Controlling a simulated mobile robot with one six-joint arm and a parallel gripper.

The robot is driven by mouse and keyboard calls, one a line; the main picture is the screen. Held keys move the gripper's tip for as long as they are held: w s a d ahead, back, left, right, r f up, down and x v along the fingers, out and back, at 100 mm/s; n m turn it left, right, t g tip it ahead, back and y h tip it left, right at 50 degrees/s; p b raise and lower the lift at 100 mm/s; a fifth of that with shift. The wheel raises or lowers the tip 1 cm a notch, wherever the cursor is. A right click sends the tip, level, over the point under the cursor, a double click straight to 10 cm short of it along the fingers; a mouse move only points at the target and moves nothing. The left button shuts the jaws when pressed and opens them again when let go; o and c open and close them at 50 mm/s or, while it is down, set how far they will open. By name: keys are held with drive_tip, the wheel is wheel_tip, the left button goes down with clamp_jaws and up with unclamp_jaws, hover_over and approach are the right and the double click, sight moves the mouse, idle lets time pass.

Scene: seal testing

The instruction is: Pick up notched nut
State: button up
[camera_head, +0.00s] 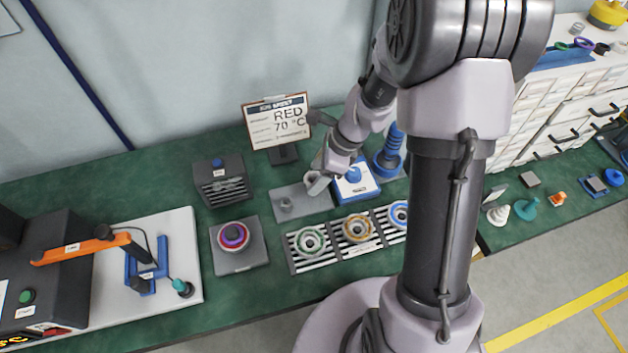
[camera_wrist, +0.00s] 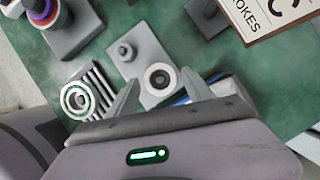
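A grey plate (camera_wrist: 128,62) carries a small grey stepped knob and a round grey nut (camera_wrist: 160,79) with a pale ring and a dark centre. I take this for the notched nut; its notches are too small to make out. My gripper (camera_wrist: 160,76) is open, with one finger to each side of the nut in the wrist view and nothing held. In the head view my gripper (camera_head: 317,184) is low over the right part of the grey plate (camera_head: 322,204) and mostly hides the nut. I cannot tell whether the fingers touch it.
Striped trays with coloured rings (camera_head: 310,242) lie in front of the plate. A blue-white box (camera_head: 355,187) is close on the right. A sign (camera_head: 277,122) stands behind, and a dark vented box (camera_head: 221,180) is to the left.

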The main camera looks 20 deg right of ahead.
clamp_jaws()
